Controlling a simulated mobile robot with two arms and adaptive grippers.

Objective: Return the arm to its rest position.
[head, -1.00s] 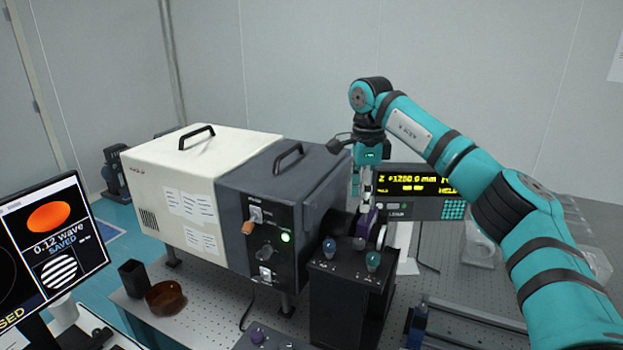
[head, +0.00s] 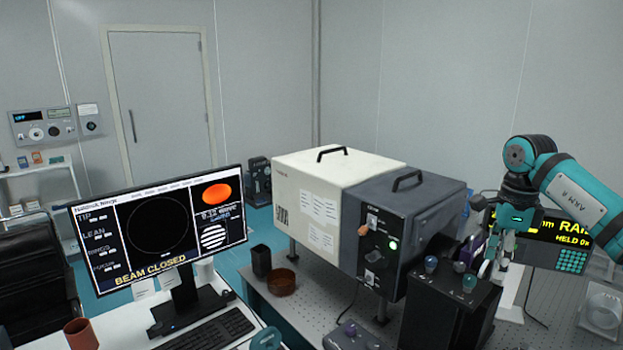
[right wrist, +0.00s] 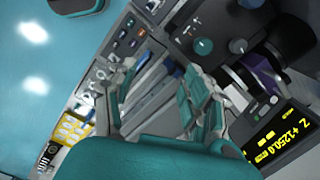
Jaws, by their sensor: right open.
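My right arm (head: 580,192) comes in from the right in the head view and bends down at the wrist. My right gripper (head: 490,262) points down beside the dark box with knobs (head: 452,310), in front of the readout with yellow text (head: 560,242). In the right wrist view the two teal-and-grey fingers of the right gripper (right wrist: 158,100) stand apart with nothing between them. A purple-and-black round part (right wrist: 262,76) is beside the fingers, apart from them in this view.
A white-and-grey instrument (head: 372,215) stands left of the arm on the perforated table (head: 320,300). A monitor (head: 160,228) reads "BEAM CLOSED". A yellow tray (right wrist: 72,135) shows in the right wrist view.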

